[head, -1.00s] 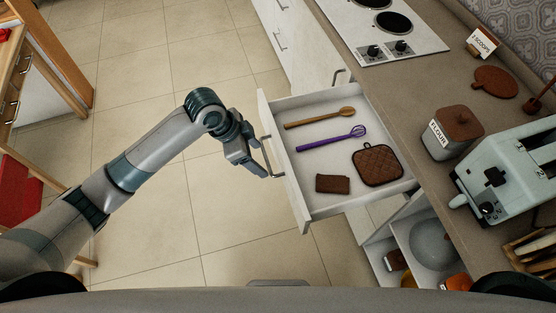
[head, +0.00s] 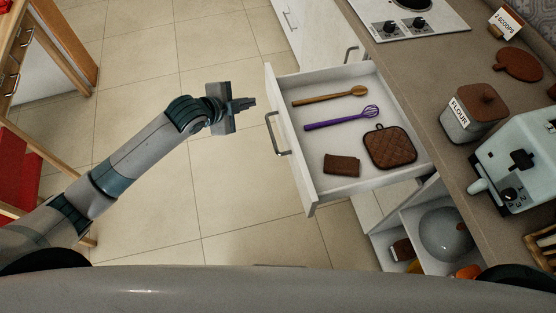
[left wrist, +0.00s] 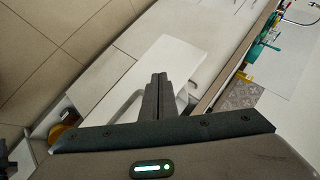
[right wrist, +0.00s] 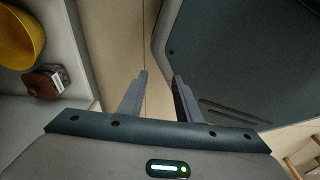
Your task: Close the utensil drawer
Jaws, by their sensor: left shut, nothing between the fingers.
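The utensil drawer (head: 318,194) is pulled out from the counter. In it lie a wooden spoon (head: 330,96), a purple whisk (head: 342,119), a brown quilted pot holder (head: 391,148) and a folded brown cloth (head: 342,165). Its metal handle (head: 274,134) is on the front panel. My left gripper (head: 252,103) is shut and empty, left of the drawer front and a little apart from it. Its closed fingers (left wrist: 158,92) show in the left wrist view. My right gripper (right wrist: 158,75) is open and empty in the right wrist view.
An open lower compartment (head: 385,245) below the drawer holds a grey bowl (head: 446,234). The counter (head: 425,75) carries a flour canister (head: 474,113), a toaster (head: 520,165) and a cooktop (head: 440,22). The tiled floor left of the drawer is clear.

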